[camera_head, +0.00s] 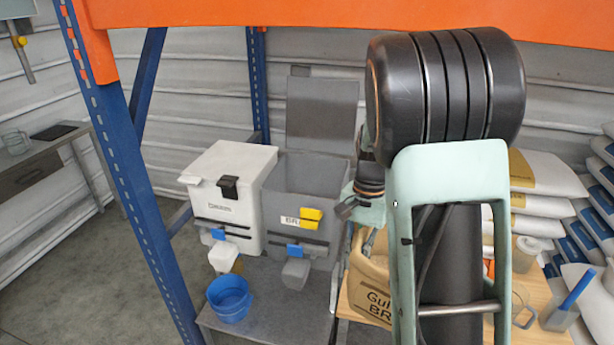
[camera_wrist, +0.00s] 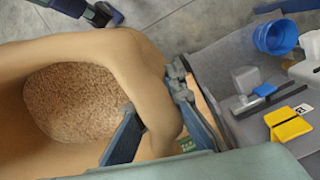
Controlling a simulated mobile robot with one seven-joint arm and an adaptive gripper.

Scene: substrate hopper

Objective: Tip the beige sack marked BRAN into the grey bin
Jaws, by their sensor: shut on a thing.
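The beige sack (camera_head: 368,278), with "BR" readable in its print, is upright just right of the bins, at the wooden top. My arm hides part of it. In the wrist view the sack (camera_wrist: 85,48) is open and holds brown grains. My gripper (camera_wrist: 158,118) is shut on the sack's rolled rim, one finger on each side; in the head view it is mostly hidden behind my arm. The grey bin (camera_head: 283,208) stands left of the sack, its lid (camera_head: 320,112) raised and its mouth open. It has a partly readable "BR" label and yellow clips.
A white bin (camera_head: 222,205) with its lid down stands left of the grey bin. A blue tub (camera_head: 229,298) sits in front. A blue post (camera_head: 135,180) and an orange beam (camera_head: 250,14) frame the space. Stacked sacks (camera_head: 540,175) and a blue-handled scoop (camera_head: 572,290) are at right.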

